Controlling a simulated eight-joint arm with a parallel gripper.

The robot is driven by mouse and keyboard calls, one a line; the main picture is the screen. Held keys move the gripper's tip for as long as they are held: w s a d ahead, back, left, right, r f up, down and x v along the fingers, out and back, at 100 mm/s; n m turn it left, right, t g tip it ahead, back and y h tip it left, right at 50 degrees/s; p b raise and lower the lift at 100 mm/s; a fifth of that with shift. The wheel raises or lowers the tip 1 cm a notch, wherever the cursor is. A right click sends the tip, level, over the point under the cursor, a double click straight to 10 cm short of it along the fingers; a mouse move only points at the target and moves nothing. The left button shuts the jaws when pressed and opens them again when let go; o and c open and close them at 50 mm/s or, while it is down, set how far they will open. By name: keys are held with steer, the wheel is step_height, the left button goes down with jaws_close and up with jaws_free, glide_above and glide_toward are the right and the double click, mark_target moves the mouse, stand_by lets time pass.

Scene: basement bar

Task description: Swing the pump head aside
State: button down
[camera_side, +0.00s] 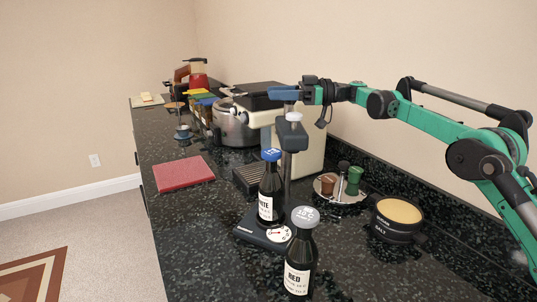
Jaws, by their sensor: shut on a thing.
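The pump stand has a dark base (246,232) with a round dial on the counter, and a grey upright column. Its pump head (291,136) is at the top of the column, with a pale grey knob above it. A dark bottle labelled WHITE (266,208) with a blue stopper stands upright on the base, close to the left of the column. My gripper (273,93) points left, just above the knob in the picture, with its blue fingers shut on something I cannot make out. Whether it touches the pump head cannot be told.
A dark bottle labelled RED (299,268) with a grey stopper stands in front. A round tray (323,191) with small tools and a tin (397,219) are at right. A cream machine (312,152) and a steel pot (233,128) stand behind. A red board (184,174) lies left.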

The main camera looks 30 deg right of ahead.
steer(key=shift+c, duration=2.1)
jaws_free()
steer(key=shift+v, duration=2.75)
